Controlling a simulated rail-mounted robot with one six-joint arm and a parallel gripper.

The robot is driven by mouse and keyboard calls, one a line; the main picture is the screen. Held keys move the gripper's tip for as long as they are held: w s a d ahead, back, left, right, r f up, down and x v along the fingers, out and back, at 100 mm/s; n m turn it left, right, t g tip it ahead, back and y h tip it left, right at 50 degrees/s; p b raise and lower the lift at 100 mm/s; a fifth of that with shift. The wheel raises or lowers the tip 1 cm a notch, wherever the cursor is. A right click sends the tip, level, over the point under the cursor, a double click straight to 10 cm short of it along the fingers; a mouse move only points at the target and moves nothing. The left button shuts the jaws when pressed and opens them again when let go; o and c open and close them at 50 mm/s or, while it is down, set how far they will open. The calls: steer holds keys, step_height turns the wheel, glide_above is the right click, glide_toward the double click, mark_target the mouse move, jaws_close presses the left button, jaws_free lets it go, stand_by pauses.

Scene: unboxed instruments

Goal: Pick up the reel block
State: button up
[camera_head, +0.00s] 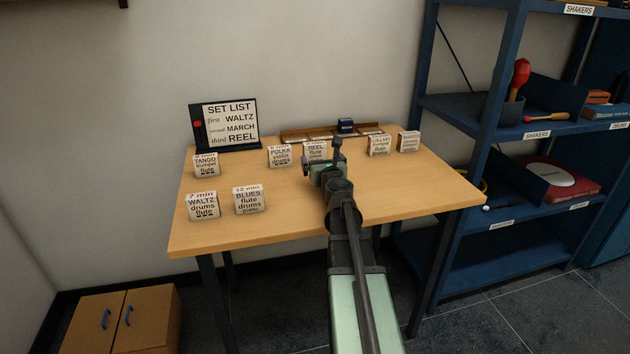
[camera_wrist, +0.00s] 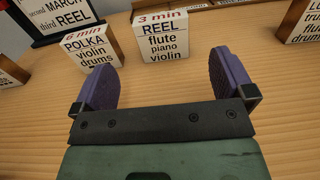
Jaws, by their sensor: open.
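The reel block is a white block printed "3 min REEL flute piano violin". In the head view the reel block (camera_head: 315,147) stands towards the back of the table, its lower part hidden by my gripper (camera_head: 321,158). In the wrist view the reel block (camera_wrist: 163,38) stands upright just beyond my gripper (camera_wrist: 164,66). My gripper is open and empty, with its two purple-padded fingers spread over the table. The block lies ahead of the gap between the fingertips, apart from them.
The polka block (camera_wrist: 92,50) stands close left of the reel block, near my left finger. The lullaby block (camera_head: 379,146) stands to the right. A shallow wooden tray (camera_head: 296,134) lies behind, and the set list board (camera_head: 230,123) stands at back left.

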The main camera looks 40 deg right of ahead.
mark_target(316, 148)
steer(key=shift+d+r, duration=0.1)
steer(key=shift+d, duration=0.05)
steer(key=shift+w+r, duration=0.1)
steer(key=shift+w, duration=0.05)
steer(key=x, duration=1)
steer(key=shift+w+d, duration=0.15)
steer(key=shift+w, duration=0.05)
steer(key=c, duration=0.9)
